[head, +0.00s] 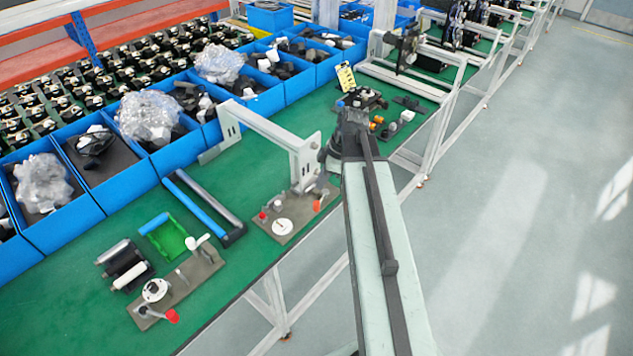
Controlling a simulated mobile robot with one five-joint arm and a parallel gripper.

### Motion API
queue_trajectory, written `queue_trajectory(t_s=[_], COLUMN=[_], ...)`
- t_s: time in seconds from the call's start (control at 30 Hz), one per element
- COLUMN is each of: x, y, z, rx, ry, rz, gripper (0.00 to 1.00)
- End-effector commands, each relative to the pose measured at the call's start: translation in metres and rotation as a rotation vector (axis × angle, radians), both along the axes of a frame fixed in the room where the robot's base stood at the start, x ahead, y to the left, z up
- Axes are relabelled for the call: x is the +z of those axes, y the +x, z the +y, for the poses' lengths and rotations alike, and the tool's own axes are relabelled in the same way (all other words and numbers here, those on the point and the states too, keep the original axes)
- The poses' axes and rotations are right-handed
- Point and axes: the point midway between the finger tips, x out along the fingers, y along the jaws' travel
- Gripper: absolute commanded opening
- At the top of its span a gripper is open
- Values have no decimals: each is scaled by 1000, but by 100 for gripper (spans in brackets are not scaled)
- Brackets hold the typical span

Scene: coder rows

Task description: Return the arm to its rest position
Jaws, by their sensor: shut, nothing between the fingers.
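My arm reaches from the bottom of the head view up over the front edge of the green workbench (92,285). Its pale link ends in a dark joint. My gripper (354,113) is the dark end beyond that joint, small and seen from behind. It is shut and holds nothing that I can see. It is over or just in front of the bench edge, near a dark fixture and a yellow piece (345,77). The fingertips are hard to make out, and my arm hides part of the bench edge.
A white metal frame (262,128) stands left of my gripper. Fixtures with red knobs (172,316) and blue bins (60,226) line the bench. White racks (440,130) stand at the upper right. The grey floor (500,235) at right is clear.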

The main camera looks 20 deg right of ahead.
Motion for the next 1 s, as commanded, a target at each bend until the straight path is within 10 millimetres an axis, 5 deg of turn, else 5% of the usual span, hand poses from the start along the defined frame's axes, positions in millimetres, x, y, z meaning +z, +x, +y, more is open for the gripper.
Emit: queue_trajectory(t_s=[0.57, 0.67, 0.83, 1.0], x=[2, -4, -20, -37], y=[2, 8, 5, -18], z=[5, 31, 114, 173], rx=[10, 56, 187, 3], ry=[2, 2, -32, -109], rz=[-1, -1, 17, 128], gripper=[0, 0, 0, 0])
